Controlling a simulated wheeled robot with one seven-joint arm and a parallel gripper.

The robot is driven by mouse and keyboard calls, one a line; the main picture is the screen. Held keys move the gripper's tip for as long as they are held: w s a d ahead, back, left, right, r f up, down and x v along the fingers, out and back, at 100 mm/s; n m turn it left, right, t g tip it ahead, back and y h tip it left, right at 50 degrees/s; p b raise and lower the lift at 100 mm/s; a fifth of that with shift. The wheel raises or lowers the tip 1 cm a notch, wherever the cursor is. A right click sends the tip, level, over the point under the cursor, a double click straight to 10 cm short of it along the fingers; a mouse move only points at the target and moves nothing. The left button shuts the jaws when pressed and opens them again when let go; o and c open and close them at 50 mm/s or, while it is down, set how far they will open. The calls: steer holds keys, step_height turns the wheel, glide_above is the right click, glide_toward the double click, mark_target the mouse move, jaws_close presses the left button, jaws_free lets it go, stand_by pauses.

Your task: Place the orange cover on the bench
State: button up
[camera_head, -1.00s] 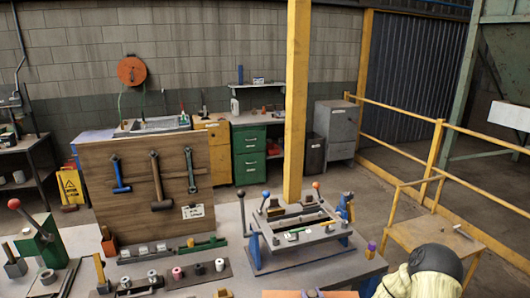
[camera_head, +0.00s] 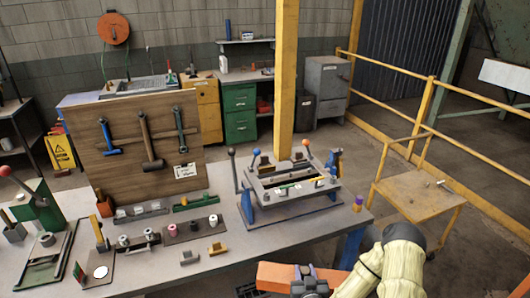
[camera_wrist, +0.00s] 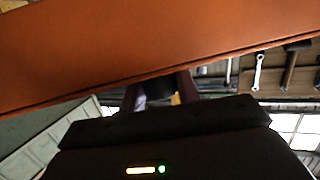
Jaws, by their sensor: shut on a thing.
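The orange cover (camera_head: 276,276) shows at the bottom of the head view, in front of the bench's near edge. In the wrist view the cover (camera_wrist: 130,42) is a broad orange slab across the top of the picture. My gripper (camera_head: 308,277) is shut on the cover; its fingers show in the wrist view (camera_wrist: 160,93), partly hidden by the cover and the dark gripper body. The grey bench (camera_head: 222,264) spans the left and middle of the head view. The cover is apart from the bench top as far as I can tell.
A blue-grey fixture (camera_head: 262,207) with upright levers stands on the bench's right part. A wooden tool board (camera_head: 82,137), a green lever press (camera_head: 38,214) and small blocks occupy the left and back. A bare strip lies along the front. A yellow stand (camera_head: 415,194) is at right.

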steer(key=s+r+p, duration=0.2)
steer(key=r+p, duration=0.1)
steer(key=p, duration=0.2)
steer(key=shift+s, duration=0.2)
steer(key=shift+s+r+p, duration=0.3)
steer(key=shift+s+p, duration=0.35)
steer(key=shift+p, duration=0.3)
steer(key=shift+f, duration=0.1)
steer(key=shift+w+a, duration=0.1)
steer(key=shift+a, duration=0.05)
